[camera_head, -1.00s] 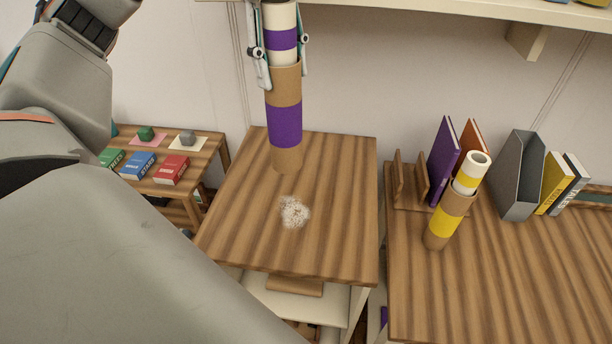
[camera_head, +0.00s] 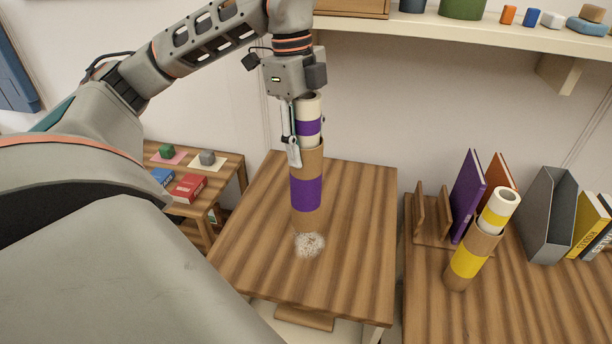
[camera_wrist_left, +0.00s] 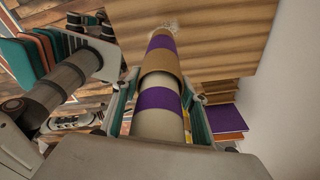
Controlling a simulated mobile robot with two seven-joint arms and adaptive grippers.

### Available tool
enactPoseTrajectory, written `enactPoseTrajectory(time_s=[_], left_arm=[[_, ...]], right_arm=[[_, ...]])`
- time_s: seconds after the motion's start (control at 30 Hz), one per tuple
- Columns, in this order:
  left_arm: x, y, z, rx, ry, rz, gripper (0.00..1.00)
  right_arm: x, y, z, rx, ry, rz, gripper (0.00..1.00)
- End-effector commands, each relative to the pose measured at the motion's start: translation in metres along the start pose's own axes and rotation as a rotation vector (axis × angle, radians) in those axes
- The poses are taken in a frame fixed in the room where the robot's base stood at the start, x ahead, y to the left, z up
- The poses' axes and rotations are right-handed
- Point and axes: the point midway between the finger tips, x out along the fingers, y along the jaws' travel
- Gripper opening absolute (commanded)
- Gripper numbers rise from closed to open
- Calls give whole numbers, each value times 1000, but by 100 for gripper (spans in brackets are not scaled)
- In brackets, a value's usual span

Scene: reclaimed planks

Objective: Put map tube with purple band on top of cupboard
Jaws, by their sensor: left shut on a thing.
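The map tube with purple bands (camera_head: 308,165) is upright, brown in its lower part and white near the top. My left gripper (camera_head: 296,150) is shut on its upper white part from above. The tube also shows in the left wrist view (camera_wrist_left: 162,65), running from between the fingers toward the wooden top. The cupboard (camera_head: 355,220) has a striped wooden top. The tube's lower end is over the cupboard top, close behind a pale speckled patch (camera_head: 310,244); I cannot tell whether it touches.
A desk (camera_head: 450,320) at right holds a yellow-banded map tube (camera_head: 468,262), a purple folder (camera_head: 466,195), a grey file holder (camera_head: 545,215) and books. A low table (camera_head: 232,170) with books stands at left. A shelf (camera_head: 450,30) hangs above. The cupboard top's right side is clear.

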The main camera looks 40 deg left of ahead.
Motion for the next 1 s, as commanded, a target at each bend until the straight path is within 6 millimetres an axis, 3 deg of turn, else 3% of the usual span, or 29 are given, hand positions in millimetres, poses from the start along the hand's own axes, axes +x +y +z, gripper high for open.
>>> enactPoseTrajectory(time_s=[0.1, 0.53, 0.97, 1.0], left_arm=[[21, 1, 4, -1, 1, 2, 11], [65, 0, 10, 0, 1, 2, 11], [72, 0, 11, 0, 1, -1, 11], [72, 0, 11, 0, 1, -1, 48]], right_arm=[[2, -2, -2, -1, 9, -4, 52], [5, 0, 5, -2, 2, 0, 52], [6, 0, 10, -3, -3, 0, 52], [6, 0, 10, -3, -3, 1, 52]])
